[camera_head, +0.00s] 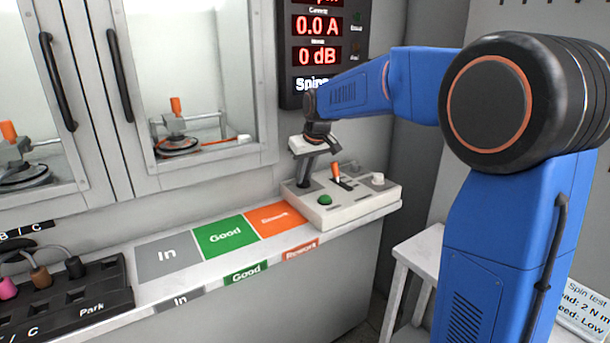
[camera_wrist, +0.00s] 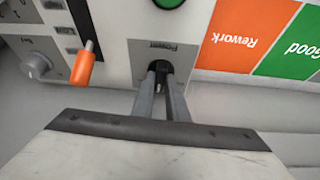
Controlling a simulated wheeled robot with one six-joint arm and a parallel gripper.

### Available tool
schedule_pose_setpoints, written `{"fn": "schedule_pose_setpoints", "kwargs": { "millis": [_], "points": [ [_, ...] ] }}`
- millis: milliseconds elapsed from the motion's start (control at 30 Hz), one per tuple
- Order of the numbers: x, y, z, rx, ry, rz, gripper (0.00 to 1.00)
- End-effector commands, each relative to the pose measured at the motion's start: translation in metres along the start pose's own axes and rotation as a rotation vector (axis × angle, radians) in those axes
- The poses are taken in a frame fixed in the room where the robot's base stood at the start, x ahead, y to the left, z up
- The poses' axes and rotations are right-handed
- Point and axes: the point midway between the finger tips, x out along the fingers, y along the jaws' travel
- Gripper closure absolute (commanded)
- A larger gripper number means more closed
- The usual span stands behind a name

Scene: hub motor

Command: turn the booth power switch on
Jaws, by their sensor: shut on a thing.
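The booth power switch (camera_wrist: 158,68) is a small black toggle on a grey plate marked "Power" in the wrist view. My gripper (camera_wrist: 161,80) has its two grey fingers closed around this toggle, one on each side. In the head view my gripper (camera_head: 304,184) reaches down to the left end of the white control box (camera_head: 350,209), and its fingers hide the switch there. Which way the toggle leans is hard to tell between the fingers.
The box also carries a green button (camera_head: 324,200), an orange-handled lever (camera_head: 337,168) and a knob (camera_head: 377,178). The lever (camera_wrist: 85,62) stands close beside my gripper. Grey In, green Good (camera_head: 225,236) and orange Rework (camera_head: 276,219) pads lie empty. The display (camera_head: 318,45) reads 0.0 A and 0 dB.

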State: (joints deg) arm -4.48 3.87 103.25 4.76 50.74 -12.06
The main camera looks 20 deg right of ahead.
Motion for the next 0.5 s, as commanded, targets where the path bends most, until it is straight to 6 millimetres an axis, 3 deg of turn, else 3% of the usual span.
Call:
{"fn": "schedule_pose_setpoints", "kwargs": {
  "millis": [500],
  "points": [
    [-0.0002, -0.0043, -0.0016, 0.431, 0.001, 0.179, 1.0]
  ]
}}
